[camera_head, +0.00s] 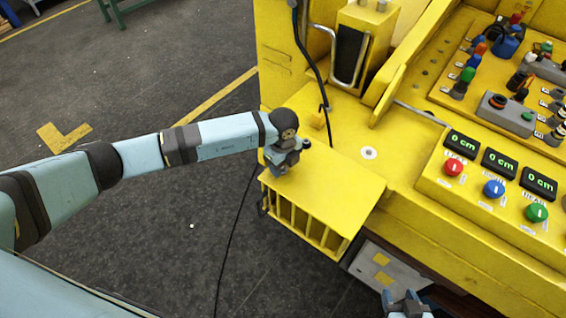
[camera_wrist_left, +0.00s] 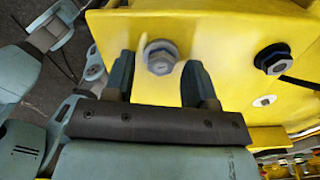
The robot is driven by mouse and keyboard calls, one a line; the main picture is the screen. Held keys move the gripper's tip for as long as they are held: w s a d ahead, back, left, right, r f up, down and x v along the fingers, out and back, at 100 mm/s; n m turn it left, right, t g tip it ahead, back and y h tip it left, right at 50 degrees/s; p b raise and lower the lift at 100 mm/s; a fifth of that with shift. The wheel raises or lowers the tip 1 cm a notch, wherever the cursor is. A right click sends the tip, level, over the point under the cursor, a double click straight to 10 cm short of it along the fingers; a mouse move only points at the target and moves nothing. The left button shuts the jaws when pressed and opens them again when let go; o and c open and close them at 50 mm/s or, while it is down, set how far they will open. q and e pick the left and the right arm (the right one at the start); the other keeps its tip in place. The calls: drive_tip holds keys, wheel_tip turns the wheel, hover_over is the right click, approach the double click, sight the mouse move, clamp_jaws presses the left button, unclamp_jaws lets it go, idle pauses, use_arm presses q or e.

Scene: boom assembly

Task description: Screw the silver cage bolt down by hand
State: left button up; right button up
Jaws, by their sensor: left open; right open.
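The silver cage bolt (camera_wrist_left: 161,58) is a hex head on a washer, set in the yellow top plate of the cage (camera_head: 335,195). In the left wrist view it lies between and slightly beyond the two fingertips. My left gripper (camera_wrist_left: 160,66) is open, with one finger on each side of the bolt and a visible gap. In the head view my left gripper (camera_head: 281,170) is over the cage's left back corner and hides the bolt. My right gripper (camera_head: 406,301) is open at the bottom edge, low and away from the cage.
A dark bolt (camera_wrist_left: 273,57) sits on the plate to the right, with a black cable beside it. A silver round fitting (camera_head: 369,153) is on the yellow deck. A control panel with buttons and displays (camera_head: 500,164) stands at the right.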

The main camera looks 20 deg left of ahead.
use_arm(q)
drive_tip(key=c, duration=0.9)
